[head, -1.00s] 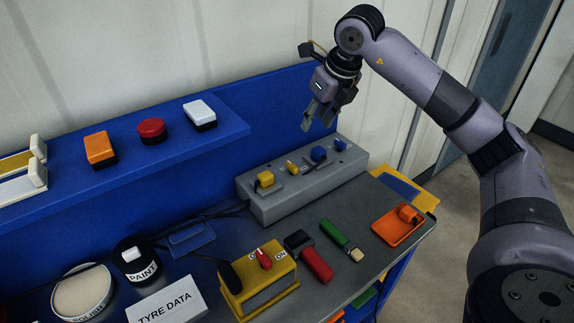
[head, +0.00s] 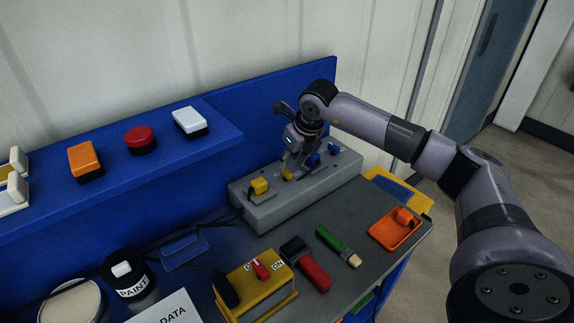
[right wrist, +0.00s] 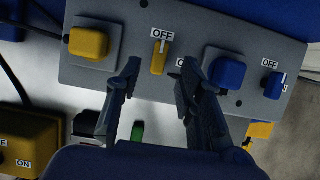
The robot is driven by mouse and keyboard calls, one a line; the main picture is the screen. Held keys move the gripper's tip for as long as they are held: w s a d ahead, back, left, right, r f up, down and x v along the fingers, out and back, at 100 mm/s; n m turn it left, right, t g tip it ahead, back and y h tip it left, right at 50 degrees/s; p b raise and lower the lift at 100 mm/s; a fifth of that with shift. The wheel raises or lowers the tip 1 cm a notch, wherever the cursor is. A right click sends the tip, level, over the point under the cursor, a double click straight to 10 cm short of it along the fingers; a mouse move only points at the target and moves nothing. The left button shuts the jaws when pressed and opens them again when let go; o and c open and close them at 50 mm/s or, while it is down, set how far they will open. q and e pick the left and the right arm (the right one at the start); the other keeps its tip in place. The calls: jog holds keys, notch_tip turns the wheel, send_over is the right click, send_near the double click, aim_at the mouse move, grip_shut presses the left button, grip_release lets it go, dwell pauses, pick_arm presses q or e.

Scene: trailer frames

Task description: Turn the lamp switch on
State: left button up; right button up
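A long grey switch box (head: 262,214) stands on the bench against the blue back panel. It carries a yellow button (right wrist: 88,43), a small yellow switch (right wrist: 159,58), a blue button (right wrist: 227,73) and a small blue switch (right wrist: 274,86). The yellow switch points at its OFF label; a second label beside it is partly hidden by a finger. The blue switch also has an OFF label by it. None is visibly marked as the lamp's. My right gripper (head: 290,168) is open and empty, its fingers either side of the yellow switch in the right wrist view (right wrist: 158,76).
A yellow box (head: 256,291) with a red switch sits at the bench front, near a red-handled tool (head: 312,274), a green-handled brush (head: 336,245) and an orange tray (head: 381,231). Orange, red and white buttons sit on the blue shelf (head: 120,180).

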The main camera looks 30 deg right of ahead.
aim_at(286, 170)
jog(key=shift+p+x, duration=0.35)
jog(key=shift+x, duration=2)
grip_shut()
